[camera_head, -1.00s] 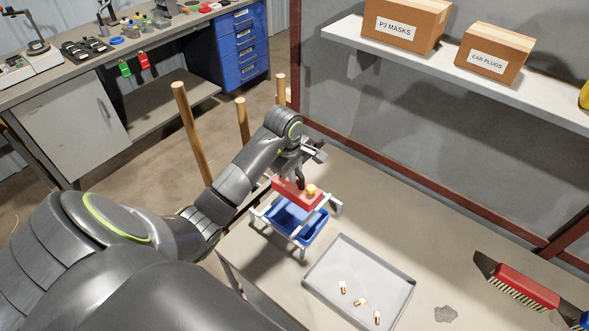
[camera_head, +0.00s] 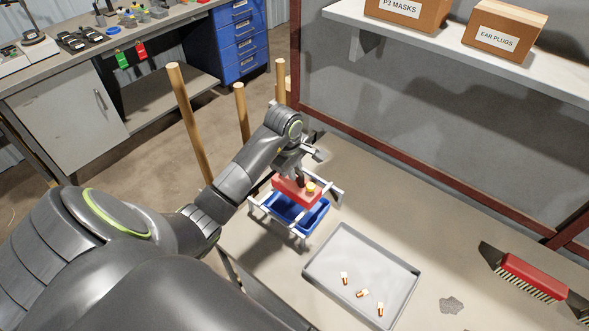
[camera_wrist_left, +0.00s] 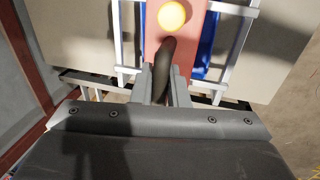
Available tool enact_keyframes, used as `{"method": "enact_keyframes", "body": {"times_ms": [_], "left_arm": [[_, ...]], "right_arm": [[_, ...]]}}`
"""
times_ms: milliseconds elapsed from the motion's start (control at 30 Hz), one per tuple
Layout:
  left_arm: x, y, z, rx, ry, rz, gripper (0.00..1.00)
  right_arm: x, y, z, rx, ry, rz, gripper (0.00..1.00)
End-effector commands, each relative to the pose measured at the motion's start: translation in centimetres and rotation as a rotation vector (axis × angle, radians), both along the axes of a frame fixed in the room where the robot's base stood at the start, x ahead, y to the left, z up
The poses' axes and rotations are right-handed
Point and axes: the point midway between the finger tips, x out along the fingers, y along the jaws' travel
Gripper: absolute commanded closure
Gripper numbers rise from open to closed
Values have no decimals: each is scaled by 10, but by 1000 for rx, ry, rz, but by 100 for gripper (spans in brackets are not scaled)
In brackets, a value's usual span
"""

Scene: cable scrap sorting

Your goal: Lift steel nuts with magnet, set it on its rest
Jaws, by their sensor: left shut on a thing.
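The red magnet (camera_head: 291,188) has a yellow knob on top and a dark handle. It sits at the top of a light metal rest frame (camera_head: 331,189), over a blue bin (camera_head: 312,215). I cannot tell whether it bears on the frame's rails. My left gripper (camera_head: 299,174) is shut on the magnet's handle. In the left wrist view the fingers (camera_wrist_left: 166,85) close on the dark handle, with the red body (camera_wrist_left: 188,45) beyond. No steel nuts show. Several small copper-and-white pieces (camera_head: 362,293) lie in the grey tray (camera_head: 347,232). My right gripper is out of view.
A red-backed brush (camera_head: 530,276) and a grey patch (camera_head: 451,305) are on the table at the right. A shelf (camera_head: 440,62) with boxes hangs on the back wall. The table behind the tray is clear.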

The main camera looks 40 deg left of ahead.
Motion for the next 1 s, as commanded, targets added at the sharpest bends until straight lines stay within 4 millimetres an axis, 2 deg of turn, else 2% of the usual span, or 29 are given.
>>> {"method": "enact_keyframes", "body": {"times_ms": [433, 467, 633, 1000], "left_arm": [[1, 0, 2, 1, -5, -1, 100], [1, 0, 2, 1, -5, -1, 85], [1, 0, 1, 1, -4, -1, 62], [-1, 0, 3, 0, 0, 0, 61]], "right_arm": [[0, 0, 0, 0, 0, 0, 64], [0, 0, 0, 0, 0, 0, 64], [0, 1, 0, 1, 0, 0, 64], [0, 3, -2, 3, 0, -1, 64]]}}
